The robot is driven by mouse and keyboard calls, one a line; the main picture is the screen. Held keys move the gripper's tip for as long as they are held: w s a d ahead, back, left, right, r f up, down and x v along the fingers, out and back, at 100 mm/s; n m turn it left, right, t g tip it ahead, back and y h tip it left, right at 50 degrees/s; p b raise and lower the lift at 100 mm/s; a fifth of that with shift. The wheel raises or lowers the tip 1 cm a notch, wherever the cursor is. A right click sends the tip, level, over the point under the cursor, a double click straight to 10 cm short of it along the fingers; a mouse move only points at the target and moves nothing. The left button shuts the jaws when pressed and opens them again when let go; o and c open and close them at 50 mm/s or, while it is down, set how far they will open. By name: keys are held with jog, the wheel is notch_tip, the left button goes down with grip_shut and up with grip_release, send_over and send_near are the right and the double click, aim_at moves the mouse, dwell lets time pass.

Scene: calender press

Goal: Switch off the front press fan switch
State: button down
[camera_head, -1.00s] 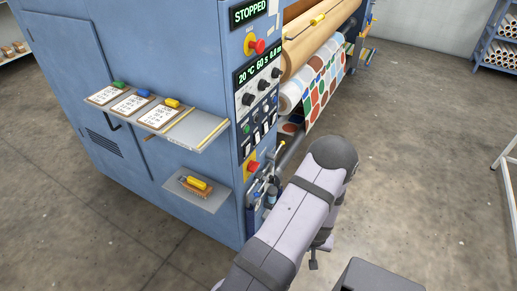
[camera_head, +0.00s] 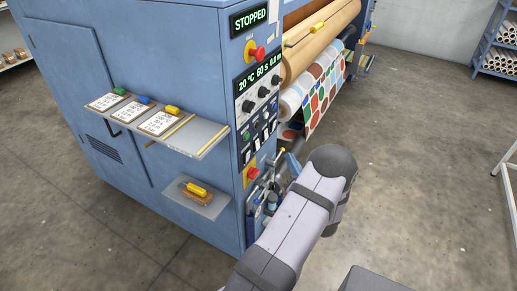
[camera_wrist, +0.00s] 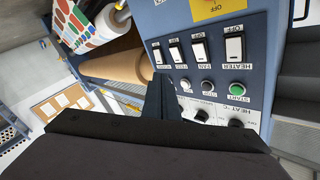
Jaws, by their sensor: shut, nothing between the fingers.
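The press control panel (camera_head: 259,110) is on the blue machine's front corner. In the wrist view it appears upside down, with a row of white rocker switches. The fan switch (camera_wrist: 199,50) is beside the larger heater switch (camera_wrist: 235,45), with two smaller rockers on its other side. Which way the fan rocker is tipped is hard to tell. My gripper (camera_wrist: 155,97) is shut and empty. Its dark fingers show in the wrist view below the smaller rockers, apart from the fan switch. In the head view my arm hides the gripper.
A green start button (camera_wrist: 237,89), other buttons and knobs (camera_wrist: 203,114) lie close by on the panel. A red stop button (camera_head: 258,54) sits above it. A patterned fabric roll (camera_head: 315,95) is to the right. A side shelf (camera_head: 190,137) holds clipboards. The display (camera_head: 249,17) reads STOPPED.

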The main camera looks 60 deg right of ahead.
aim_at(257, 145)
jog(key=shift+r+m, duration=0.3)
jog(key=shift+w, duration=0.2)
jog(key=w+f+b, duration=0.1)
jog(key=w, duration=0.7)
jog(key=shift+w+f, duration=0.15)
jog(key=shift+w, duration=0.05)
jog(key=shift+w, duration=0.25)
dwell(2.2)
jog(key=shift+w, duration=0.2)
jog(key=shift+w+f, duration=0.1)
jog(key=shift+w, duration=0.2)
dwell(0.7)
jog(key=shift+s, duration=0.15)
jog(key=shift+s, duration=0.6)
